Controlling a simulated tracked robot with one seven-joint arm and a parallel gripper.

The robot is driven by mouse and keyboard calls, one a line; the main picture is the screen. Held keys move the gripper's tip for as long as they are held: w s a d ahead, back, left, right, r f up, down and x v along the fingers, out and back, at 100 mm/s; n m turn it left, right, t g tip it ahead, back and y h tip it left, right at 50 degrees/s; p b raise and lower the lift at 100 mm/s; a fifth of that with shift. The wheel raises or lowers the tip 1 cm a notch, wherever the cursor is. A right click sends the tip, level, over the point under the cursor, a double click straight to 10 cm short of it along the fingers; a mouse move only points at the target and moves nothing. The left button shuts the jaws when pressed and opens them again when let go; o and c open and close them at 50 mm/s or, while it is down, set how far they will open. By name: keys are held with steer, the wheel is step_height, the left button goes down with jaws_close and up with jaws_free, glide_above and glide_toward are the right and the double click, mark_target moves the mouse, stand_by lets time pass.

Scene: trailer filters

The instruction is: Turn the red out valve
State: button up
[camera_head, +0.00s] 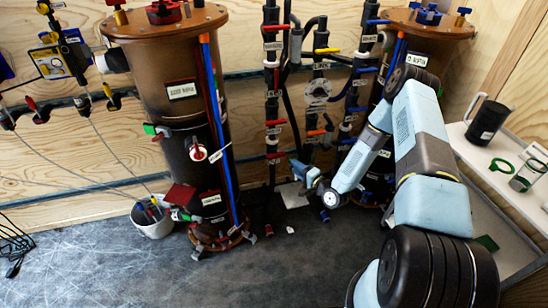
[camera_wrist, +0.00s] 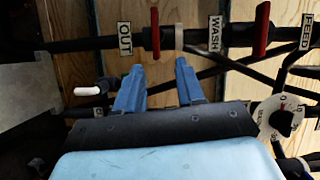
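In the wrist view, a red valve handle (camera_wrist: 154,33) stands across a dark pipe beside a white label reading OUT (camera_wrist: 125,39). My gripper (camera_wrist: 159,66) has its two blue fingers spread, with nothing between them. The OUT handle lies just beyond the fingertips, roughly in line with the gap and apart from them. In the head view, my gripper (camera_head: 304,174) is low by the central pipes, right of a low red handle (camera_head: 275,155).
A second red handle (camera_wrist: 261,28) sits beside the WASH label (camera_wrist: 215,34). A round dial (camera_wrist: 281,118) and a white-tipped handle (camera_wrist: 88,91) flank my gripper. A brown filter tank (camera_head: 168,100) stands left; another tank (camera_head: 408,24) is behind my arm. A shelf (camera_head: 475,160) is right.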

mark_target(277, 157)
steer(key=shift+m+t, duration=0.5)
steer(key=shift+m, duration=0.3)
steer(key=x, duration=0.4)
steer(key=f+x, duration=0.1)
steer(key=x, duration=0.3)
steer(key=s+a+x, duration=0.1)
steer(key=x, duration=0.3)
steer(key=shift+w+a+f, duration=0.3)
steer(key=shift+a+f, duration=0.05)
steer(key=shift+c, duration=0.3)
jaws_close()
